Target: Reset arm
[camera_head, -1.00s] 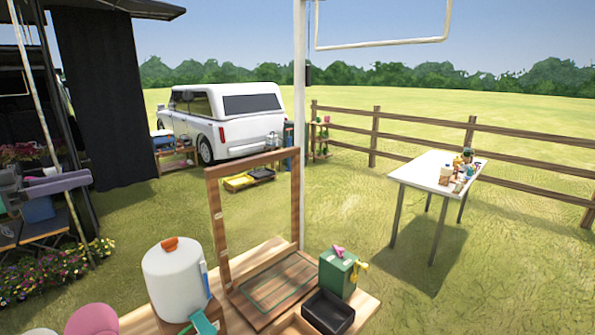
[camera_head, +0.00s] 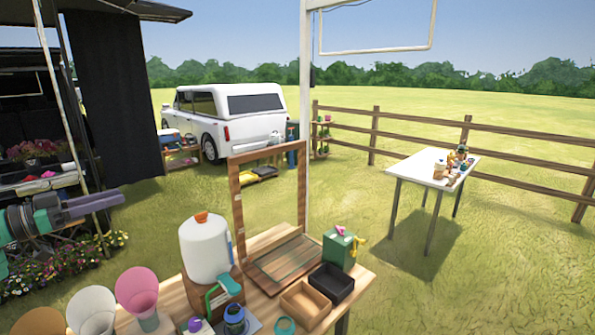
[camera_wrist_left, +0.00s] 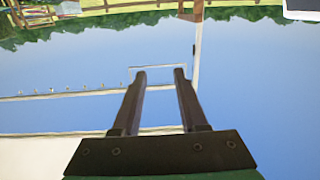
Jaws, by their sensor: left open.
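My left gripper (camera_head: 116,201) comes in from the left edge of the head view, raised in front of the dark stall and left of the wooden bench. Its two fingers are apart. In the left wrist view the gripper (camera_wrist_left: 160,72) shows open, with only sky and part of a white frame between and beyond the fingers. It touches nothing. My right gripper is not in view.
The wooden bench (camera_head: 362,277) holds a white dispenser (camera_head: 205,250), a wooden frame (camera_head: 236,200), a green box (camera_head: 338,250), a black tray (camera_head: 332,284) and coloured cones (camera_head: 138,290). A white table (camera_head: 412,168) stands at right; grass lies between.

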